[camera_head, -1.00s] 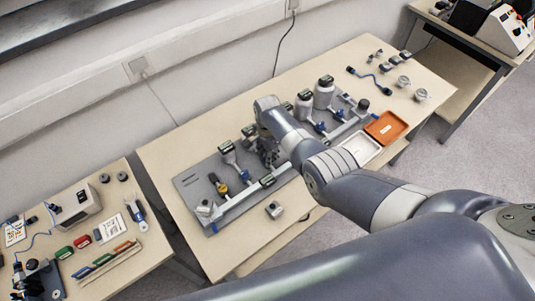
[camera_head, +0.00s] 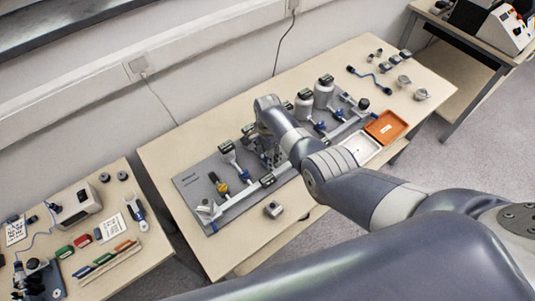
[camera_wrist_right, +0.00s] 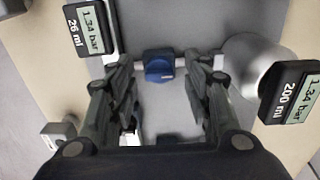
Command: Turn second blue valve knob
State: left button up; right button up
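In the right wrist view a round blue valve knob (camera_wrist_right: 159,68) sits on a pale pipe between my right gripper's fingertips (camera_wrist_right: 158,75). The fingers are open, one on each side of the knob, with a visible gap on both sides. In the head view my right gripper (camera_head: 269,158) is low over the middle of the grey valve board (camera_head: 190,181), and my arm hides that knob. Other blue valves (camera_head: 321,127) show to the right on the board. My left gripper is not in view.
In the wrist view a 26 ml display (camera_wrist_right: 90,28) is at upper left and a 200 ml display (camera_wrist_right: 291,92) on a silver vessel (camera_wrist_right: 254,65) at right. A small grey block (camera_head: 273,210) is in front.

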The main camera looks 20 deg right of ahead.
notch_tip(320, 180, up, 12)
dwell(1.0)
dwell(0.4)
